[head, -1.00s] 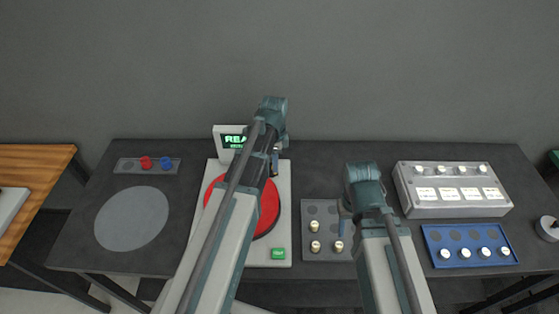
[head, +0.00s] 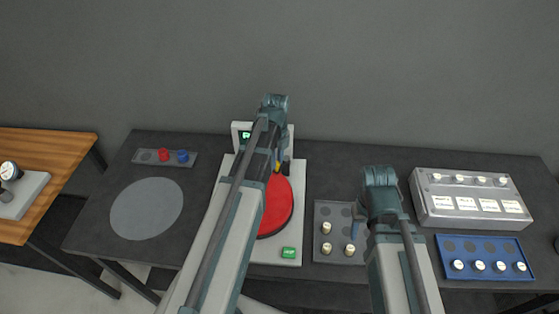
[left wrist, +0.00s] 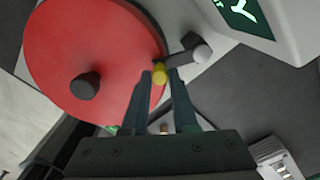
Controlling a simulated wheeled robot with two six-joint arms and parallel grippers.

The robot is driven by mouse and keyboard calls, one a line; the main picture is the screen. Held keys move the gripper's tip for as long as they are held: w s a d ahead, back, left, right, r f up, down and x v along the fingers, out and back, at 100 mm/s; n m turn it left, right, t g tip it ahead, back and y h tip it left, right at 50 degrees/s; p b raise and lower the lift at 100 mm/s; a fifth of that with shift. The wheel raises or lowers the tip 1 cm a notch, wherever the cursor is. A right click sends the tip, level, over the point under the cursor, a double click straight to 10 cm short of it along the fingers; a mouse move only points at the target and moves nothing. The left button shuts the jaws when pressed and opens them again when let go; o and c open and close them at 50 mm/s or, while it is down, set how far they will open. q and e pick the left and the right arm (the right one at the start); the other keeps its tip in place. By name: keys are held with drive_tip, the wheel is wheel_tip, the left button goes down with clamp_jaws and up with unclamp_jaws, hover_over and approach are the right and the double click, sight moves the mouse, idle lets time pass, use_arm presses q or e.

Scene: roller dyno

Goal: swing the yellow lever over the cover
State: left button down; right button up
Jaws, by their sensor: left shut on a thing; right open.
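The round red cover (head: 277,207) lies on the white machine, partly hidden behind my left arm in the head view. In the left wrist view the red cover (left wrist: 65,50) shows a dark knob (left wrist: 85,86) in its middle. The yellow lever tip (left wrist: 160,76) is between my left gripper's fingertips (left wrist: 160,80), at the cover's edge. A dark bar runs from it to a pale round end (left wrist: 201,53). My left gripper (head: 280,165) is shut on the yellow lever. My right gripper (head: 357,226) is open and empty above the grey tray.
The grey tray (head: 327,258) holds several pale-topped pieces. A blue tray (head: 487,276) and a grey labelled box (head: 430,210) stand at right. A small panel with red and blue knobs (head: 140,163) and a grey disc (head: 146,208) lie at left. The machine's screen (head: 240,128) is partly hidden.

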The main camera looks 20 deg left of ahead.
use_arm(q)
drive_tip(key=shift+a+m, duration=0.2)
drive_tip(key=shift+m, duration=0.2)
drive_tip(key=c, duration=0.7)
unclamp_jaws()
wheel_tip(320, 180, up, 14)
drive_tip(key=p, duration=1.4)
drive_tip(key=shift+f, duration=0.15)
